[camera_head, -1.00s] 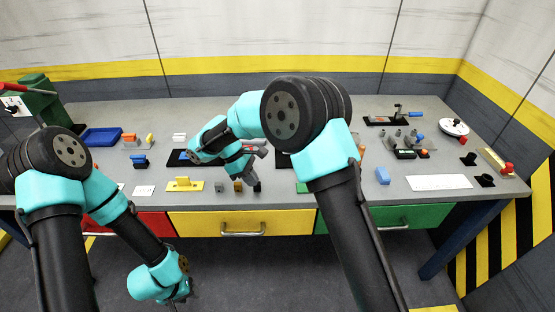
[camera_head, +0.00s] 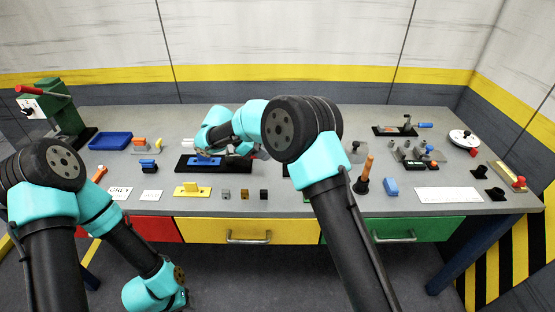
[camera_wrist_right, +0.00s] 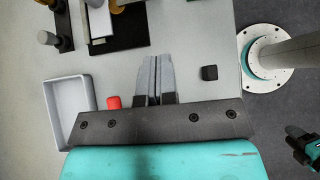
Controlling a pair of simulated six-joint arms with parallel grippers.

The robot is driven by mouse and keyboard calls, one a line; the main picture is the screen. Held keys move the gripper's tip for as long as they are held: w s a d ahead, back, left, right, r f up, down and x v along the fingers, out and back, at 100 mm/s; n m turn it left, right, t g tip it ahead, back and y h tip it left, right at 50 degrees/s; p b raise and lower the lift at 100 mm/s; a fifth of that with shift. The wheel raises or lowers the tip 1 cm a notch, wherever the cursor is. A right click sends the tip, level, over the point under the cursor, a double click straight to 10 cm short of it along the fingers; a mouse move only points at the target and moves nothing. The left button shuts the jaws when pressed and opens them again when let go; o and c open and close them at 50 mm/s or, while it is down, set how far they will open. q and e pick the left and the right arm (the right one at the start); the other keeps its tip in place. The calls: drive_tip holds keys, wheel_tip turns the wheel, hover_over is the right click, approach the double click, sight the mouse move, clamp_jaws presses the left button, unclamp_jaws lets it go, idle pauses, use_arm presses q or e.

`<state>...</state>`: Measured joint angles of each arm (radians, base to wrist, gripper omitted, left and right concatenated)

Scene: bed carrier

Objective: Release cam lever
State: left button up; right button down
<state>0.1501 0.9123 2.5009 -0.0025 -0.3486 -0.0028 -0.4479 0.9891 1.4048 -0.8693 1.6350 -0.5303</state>
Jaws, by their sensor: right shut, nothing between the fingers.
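My right gripper (camera_wrist_right: 157,80) is shut and empty, its two grey fingers together above the grey table in the right wrist view. In the head view the right gripper (camera_head: 259,153) is mostly hidden behind my right arm. I cannot tell for sure which part is the cam lever. A black plate with a blue block (camera_head: 200,162) lies beside and partly under the right wrist. In the right wrist view a black plate (camera_wrist_right: 130,35) with light and orange-brown parts lies beyond the fingertips, apart from them. My left gripper hangs low in front of the table, its fingers not clear.
A grey tray (camera_wrist_right: 52,112) and a red knob (camera_wrist_right: 113,102) lie left of the fingers in the wrist view; a black cube (camera_wrist_right: 209,73) lies right.

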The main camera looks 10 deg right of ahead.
drive_tip(key=x, duration=0.9)
drive_tip(key=shift+d, duration=0.2)
drive_tip(key=shift+s+d, duration=0.25)
drive_tip(key=shift+d, duration=0.95)
drive_tip(key=shift+s+d, duration=0.1)
drive_tip(key=shift+d, duration=0.65)
drive_tip(key=shift+a, duration=0.1)
